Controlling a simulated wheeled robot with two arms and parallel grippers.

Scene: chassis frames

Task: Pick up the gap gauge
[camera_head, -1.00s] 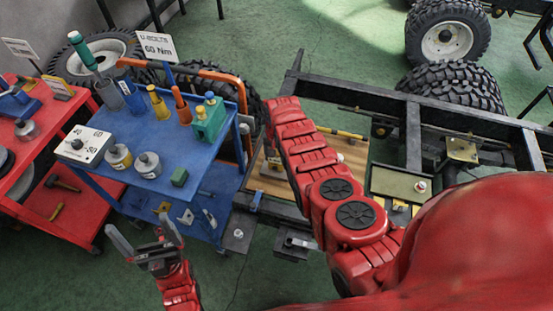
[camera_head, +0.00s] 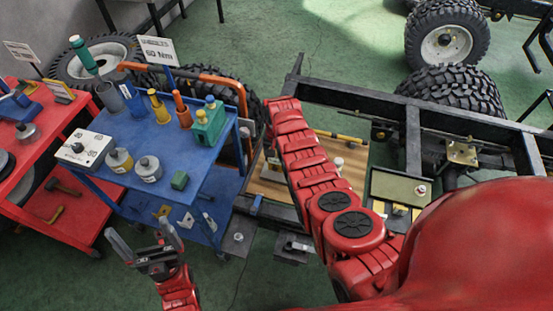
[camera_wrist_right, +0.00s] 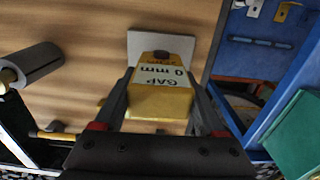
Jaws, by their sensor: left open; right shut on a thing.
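The gap gauge (camera_wrist_right: 160,92) is a yellow block with a white label reading "GAP 0 mm", seen in the right wrist view. My right gripper (camera_wrist_right: 162,98) is shut on it, with one finger along each side. A pale flat piece (camera_wrist_right: 160,45) shows just beyond the gauge over the wooden board (camera_wrist_right: 85,60); I cannot tell whether they touch. In the head view my right arm mostly hides the grip. My left gripper (camera_head: 144,238) is open and empty, in front of the blue cart's lower shelf.
The blue cart (camera_head: 150,185) holds several tools and a green block (camera_head: 180,180). A red cart (camera_head: 50,215) stands at the left.

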